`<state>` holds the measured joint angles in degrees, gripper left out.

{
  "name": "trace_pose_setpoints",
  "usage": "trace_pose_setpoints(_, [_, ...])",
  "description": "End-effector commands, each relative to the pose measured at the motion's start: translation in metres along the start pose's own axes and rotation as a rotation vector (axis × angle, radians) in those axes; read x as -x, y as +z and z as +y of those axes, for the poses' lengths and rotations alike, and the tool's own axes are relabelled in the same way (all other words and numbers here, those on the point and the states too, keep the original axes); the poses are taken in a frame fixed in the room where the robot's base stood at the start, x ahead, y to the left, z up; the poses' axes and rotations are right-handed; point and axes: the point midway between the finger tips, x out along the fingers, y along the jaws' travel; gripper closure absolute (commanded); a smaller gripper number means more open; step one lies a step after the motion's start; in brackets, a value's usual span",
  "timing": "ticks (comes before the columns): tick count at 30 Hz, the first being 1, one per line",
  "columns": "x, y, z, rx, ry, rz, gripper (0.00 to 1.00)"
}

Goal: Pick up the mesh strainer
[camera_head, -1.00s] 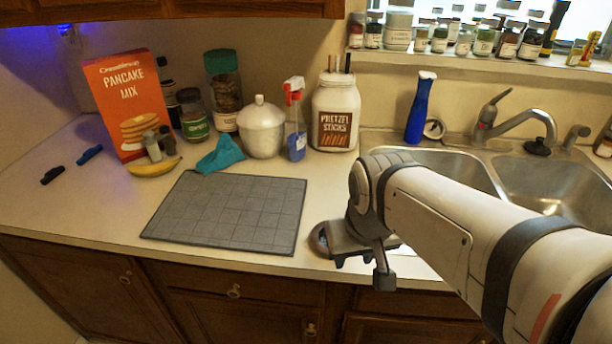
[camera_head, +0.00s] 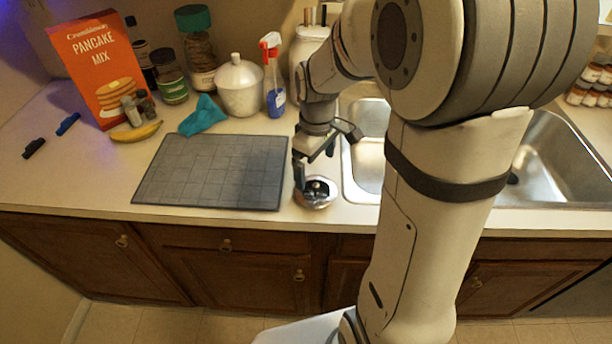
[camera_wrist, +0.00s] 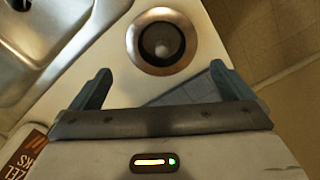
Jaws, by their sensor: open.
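The mesh strainer (camera_head: 316,193) is a small round metal cup with a shiny rim and a knob in its middle. It sits on the counter near the front edge, between the grey mat and the sink. In the wrist view the strainer (camera_wrist: 161,40) shows from above, with a dark inside. My gripper (camera_head: 325,157) is open and empty above the strainer. In the wrist view my gripper's fingertips (camera_wrist: 160,72) are spread wider than the strainer, which lies just beyond them. I cannot tell the exact height between them.
The grey mat (camera_head: 213,172) lies left of the strainer, and the sink (camera_head: 366,160) is right of it. A spray bottle (camera_head: 272,76), white jar (camera_head: 239,87), teal cloth (camera_head: 203,116) and banana (camera_head: 136,131) stand or lie behind the mat. The left counter is mostly clear.

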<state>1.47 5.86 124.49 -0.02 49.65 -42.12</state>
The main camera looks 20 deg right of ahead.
Motion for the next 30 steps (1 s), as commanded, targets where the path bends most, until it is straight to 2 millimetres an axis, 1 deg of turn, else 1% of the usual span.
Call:
trace_pose_setpoints(1, [-0.006, 0.001, -0.001, 0.0, -0.003, -0.003, 0.0])
trace_pose_setpoints(7, [-0.029, 0.002, -0.001, -0.002, -0.003, -0.003, 0.0])
trace_pose_setpoints(12, [-0.056, 0.002, -0.001, -0.004, -0.003, -0.003, 0.0])
trace_pose_setpoints(15, [-0.065, 0.002, 0.0, -0.004, -0.002, -0.001, 0.0])
trace_pose_setpoints(18, [-0.069, 0.002, 0.0, -0.005, -0.001, 0.0, 0.0])
trace_pose_setpoints(23, [-0.069, 0.002, 0.0, -0.005, 0.0, 0.0, 0.0])
trace_pose_setpoints(30, [-0.068, 0.002, 0.0, -0.006, 0.0, 0.0, 0.19])
